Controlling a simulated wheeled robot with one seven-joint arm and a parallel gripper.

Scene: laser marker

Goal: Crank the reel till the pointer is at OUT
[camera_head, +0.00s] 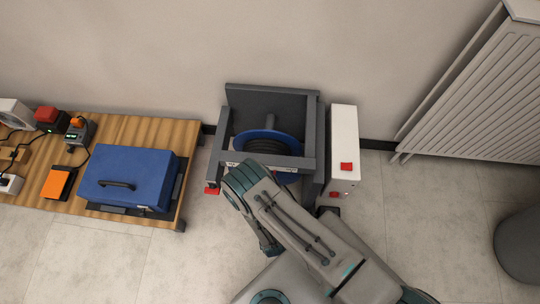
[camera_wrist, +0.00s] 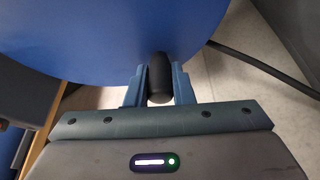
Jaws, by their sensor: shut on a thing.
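The reel (camera_head: 268,138) is a blue-flanged drum wound with dark cable, set in a grey frame (camera_head: 222,150). Its blue disc (camera_wrist: 110,30) fills the top of the wrist view. A black crank handle (camera_wrist: 160,76) sticks out from the disc. My gripper (camera_wrist: 159,88) is shut on this handle, one finger on each side. In the head view my arm covers the gripper, the handle and the lower front of the reel. A pale label strip (camera_head: 232,165) shows on the frame's front bar, partly behind my arm. I cannot make out the pointer or the OUT mark.
A white box (camera_head: 343,150) with red switches stands right of the frame. A wooden bench (camera_head: 150,132) at left holds a blue case (camera_head: 128,178) and small devices. A ribbed panel (camera_head: 480,90) leans at right, above a dark grey bin (camera_head: 518,245).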

